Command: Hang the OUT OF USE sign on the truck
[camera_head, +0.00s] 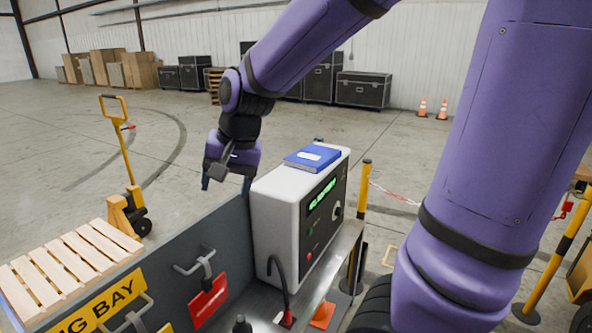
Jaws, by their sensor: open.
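A red sign (208,299) with white lettering too small to read hangs on the grey panel, below a dark hook or handle; I cannot tell if it is the OUT OF USE sign. A yellow pallet truck (122,212) stands beyond the panel at the left, its upright handle (113,98) ending in a loop, with a small red lever below. My gripper (226,184) points down, open, with nothing seen between its fingers. It is near the panel's top edge, left of the white machine, apart from both sign and truck.
A white machine (276,212) with a green display carries a blue book (312,157). A wooden pallet (66,268) lies at the left above a yellow BAY sign (98,304). Yellow posts (363,195) with a red-white chain stand right. Open floor (185,160) lies behind.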

